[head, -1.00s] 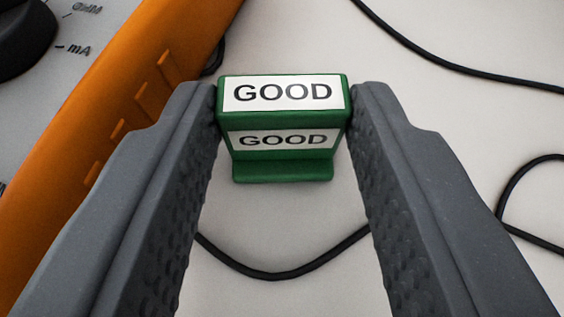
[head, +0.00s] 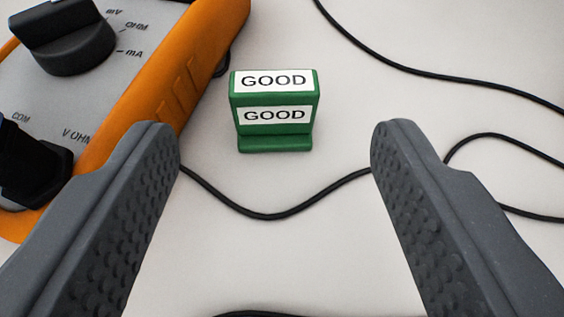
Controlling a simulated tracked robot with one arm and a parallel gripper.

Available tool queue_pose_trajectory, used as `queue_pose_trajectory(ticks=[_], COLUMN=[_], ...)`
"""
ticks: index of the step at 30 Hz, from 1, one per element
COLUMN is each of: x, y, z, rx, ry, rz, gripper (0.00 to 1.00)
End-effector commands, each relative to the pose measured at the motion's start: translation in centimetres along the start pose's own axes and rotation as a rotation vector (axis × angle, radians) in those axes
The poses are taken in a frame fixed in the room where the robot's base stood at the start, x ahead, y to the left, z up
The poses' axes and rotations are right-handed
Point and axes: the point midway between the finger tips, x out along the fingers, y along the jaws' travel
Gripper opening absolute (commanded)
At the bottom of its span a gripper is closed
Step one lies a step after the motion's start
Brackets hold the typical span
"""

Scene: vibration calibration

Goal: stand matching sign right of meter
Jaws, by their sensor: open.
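A green sign with white "GOOD" labels on its top and front (head: 274,97) stands upright on the light surface, just right of the meter. The orange and grey meter (head: 185,88) is at the upper left, with a black dial (head: 65,35) and part of its jacks showing; its display is out of view. My gripper (head: 275,140) is open wide and empty. Its fingers are apart from the sign, which stands beyond them. The left finger overlaps the meter's right edge in the picture.
A black cable (head: 270,215) curves across the surface in front of the sign and on to the right. Another black cable (head: 430,58) runs at the upper right. The surface right of the sign is clear up to the cables.

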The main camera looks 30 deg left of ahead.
Motion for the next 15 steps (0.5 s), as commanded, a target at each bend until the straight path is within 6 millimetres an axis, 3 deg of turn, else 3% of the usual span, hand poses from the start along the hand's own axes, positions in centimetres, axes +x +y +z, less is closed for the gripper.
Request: queue_pose_trajectory(ticks=[6,15], x=[-4.2,-7.3], y=[0.0,0.0], z=[0.0,0.0], rx=[0.002,-0.001], ry=[-0.003,-0.003], rz=[0.001,0.002], gripper=[0.58,0.58])
